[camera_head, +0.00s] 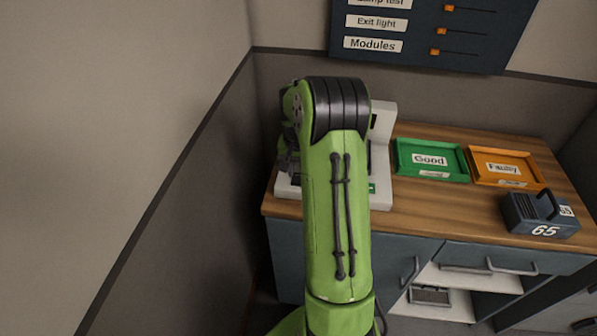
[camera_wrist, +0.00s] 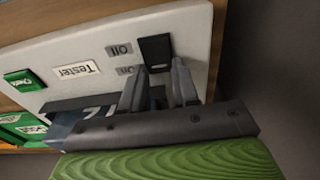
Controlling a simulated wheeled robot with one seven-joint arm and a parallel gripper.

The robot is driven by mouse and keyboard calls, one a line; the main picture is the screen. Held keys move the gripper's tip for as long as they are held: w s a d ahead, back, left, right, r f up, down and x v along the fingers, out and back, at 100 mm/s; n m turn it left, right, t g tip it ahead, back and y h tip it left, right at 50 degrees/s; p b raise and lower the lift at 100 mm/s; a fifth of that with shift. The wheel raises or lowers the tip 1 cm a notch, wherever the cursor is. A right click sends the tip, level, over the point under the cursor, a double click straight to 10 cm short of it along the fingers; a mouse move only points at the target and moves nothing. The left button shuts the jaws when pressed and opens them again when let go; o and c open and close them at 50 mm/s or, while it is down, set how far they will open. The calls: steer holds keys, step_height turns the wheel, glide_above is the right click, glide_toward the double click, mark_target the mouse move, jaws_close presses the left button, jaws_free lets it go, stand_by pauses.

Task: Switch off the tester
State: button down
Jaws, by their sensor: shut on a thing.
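The tester (camera_head: 379,188) is a pale unit at the left end of the bench, mostly hidden behind my green arm in the head view. In the wrist view its pale panel (camera_wrist: 190,40) carries a "Tester" label, an "Off" label and an "On" label. A dark switch (camera_wrist: 154,50) sits beside the "Off" and "On" labels. My gripper (camera_wrist: 159,82) is at this switch, its fingers shut on the switch's lower part, which they largely hide. The exact switch position cannot be told. The gripper is hidden in the head view.
A green "Good" tray (camera_head: 402,161) and an orange "Faulty" tray (camera_head: 541,178) stand to the right on the wooden bench (camera_head: 440,212). A dark module marked 65 (camera_head: 520,213) lies near the front edge. A fader board (camera_head: 480,60) hangs above. A wall is close on the left.

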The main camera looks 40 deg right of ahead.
steer(key=shift+s+a+f+t+h+b, duration=0.15)
steer(key=shift+t+h+b, duration=0.3)
steer(key=shift+b, duration=0.55)
steer(key=shift+r+h, duration=0.25)
steer(key=c, duration=0.8)
jaws_free()
steer(key=shift+c, duration=0.2)
steer(key=p+v, duration=0.4)
steer(key=v, duration=1.1)
steer(key=shift+r, duration=0.35)
steer(key=shift+s+a, duration=0.1)
